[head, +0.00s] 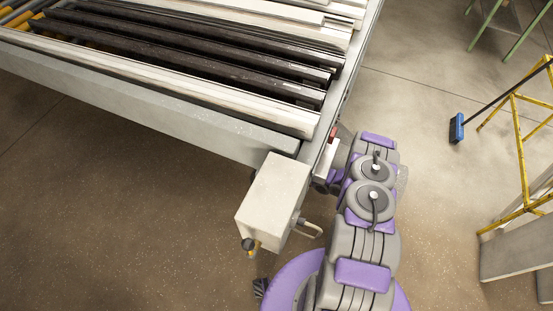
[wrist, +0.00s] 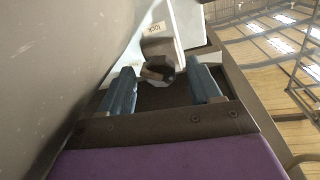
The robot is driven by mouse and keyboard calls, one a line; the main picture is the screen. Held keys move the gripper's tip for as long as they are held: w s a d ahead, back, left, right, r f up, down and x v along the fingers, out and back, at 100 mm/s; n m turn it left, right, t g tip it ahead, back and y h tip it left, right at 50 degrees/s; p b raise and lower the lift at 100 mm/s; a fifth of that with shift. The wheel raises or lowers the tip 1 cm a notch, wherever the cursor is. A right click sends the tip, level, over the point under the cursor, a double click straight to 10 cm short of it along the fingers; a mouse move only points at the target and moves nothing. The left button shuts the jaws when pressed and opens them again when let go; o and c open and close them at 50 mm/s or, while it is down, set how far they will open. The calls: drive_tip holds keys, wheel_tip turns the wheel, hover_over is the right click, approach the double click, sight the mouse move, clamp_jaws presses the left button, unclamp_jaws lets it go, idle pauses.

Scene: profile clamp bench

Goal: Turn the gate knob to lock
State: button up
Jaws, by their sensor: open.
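The gate knob (wrist: 158,62) is a dark grey-brown knob in the wrist view, mounted on a pale plate (wrist: 186,22). A small cream label (wrist: 157,28) with dark lettering, seemingly "lock", sits just above the knob. My gripper (wrist: 162,73) is open, with one blue-grey finger on each side of the knob. Gaps show between both fingers and the knob, so it is not gripped. In the head view my arm reaches to the end of the bench, and the knob and fingers cannot be made out there.
The bench (head: 200,125) carries long dark and pale profiles. A pale box (head: 273,200) with a dark knob and a handle hangs at its near corner, left of my arm. A large grey surface (wrist: 55,70) stands close on the left in the wrist view.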

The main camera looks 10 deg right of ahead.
drive_tip(key=shift+w+a, duration=0.45)
drive_tip(key=shift+w, duration=0.05)
drive_tip(key=shift+a, duration=0.15)
drive_tip(key=shift+c, duration=0.3)
drive_tip(key=c, duration=0.9)
